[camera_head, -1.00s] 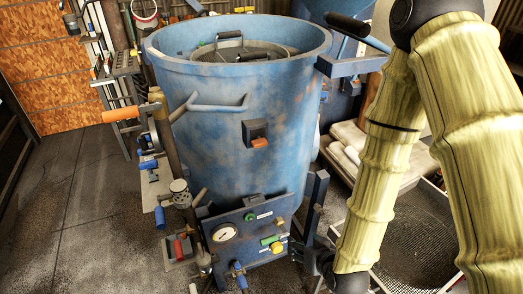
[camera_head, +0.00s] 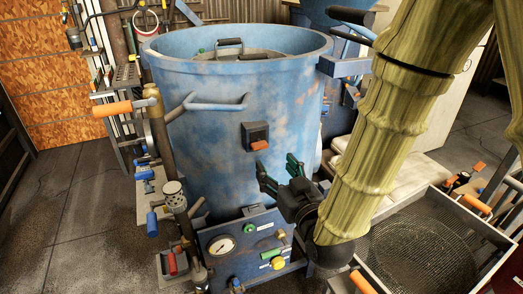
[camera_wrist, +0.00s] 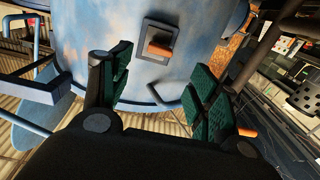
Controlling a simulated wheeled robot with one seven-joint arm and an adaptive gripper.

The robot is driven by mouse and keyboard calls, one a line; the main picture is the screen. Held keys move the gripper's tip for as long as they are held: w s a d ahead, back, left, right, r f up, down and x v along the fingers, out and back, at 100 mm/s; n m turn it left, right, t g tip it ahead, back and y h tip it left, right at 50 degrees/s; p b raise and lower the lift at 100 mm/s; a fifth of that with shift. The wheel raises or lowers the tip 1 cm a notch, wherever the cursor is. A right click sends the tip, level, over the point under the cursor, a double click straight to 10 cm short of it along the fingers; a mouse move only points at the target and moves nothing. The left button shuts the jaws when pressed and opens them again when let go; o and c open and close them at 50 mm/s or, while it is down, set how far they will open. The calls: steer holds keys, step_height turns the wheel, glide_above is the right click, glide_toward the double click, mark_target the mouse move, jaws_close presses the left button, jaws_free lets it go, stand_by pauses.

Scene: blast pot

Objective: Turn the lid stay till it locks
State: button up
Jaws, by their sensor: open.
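The blue pot (camera_head: 215,125) stands in the middle of the head view, with a round lid (camera_head: 240,55) with a dark handle sunk inside its rim. On its front wall is a dark square housing (camera_head: 254,133) with an orange tab (camera_head: 259,145); I cannot tell if this is the lid stay. The wrist view shows the same housing (camera_wrist: 150,27) and orange tab (camera_wrist: 160,48) ahead, beyond the fingertips. My gripper (camera_head: 279,171) is open and empty, below and right of the tab, apart from it. Its green-padded fingers also show in the wrist view (camera_wrist: 165,78).
A blue bent bar (camera_head: 215,105) sticks out from the pot's left front. A gauge panel (camera_head: 245,245) sits below my gripper. A bracket with a black-handled lever (camera_head: 345,65) is at the upper right. A mesh-bottomed tray (camera_head: 415,245) lies right of my arm.

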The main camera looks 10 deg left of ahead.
mark_target(261, 148)
steer(key=p+x, duration=0.2)
steer(key=x, duration=0.7)
steer(key=shift+w+a+p, duration=0.25)
steer(key=shift+w+p, duration=0.1)
steer(key=c, duration=1.1)
steer(key=shift+o, duration=0.2)
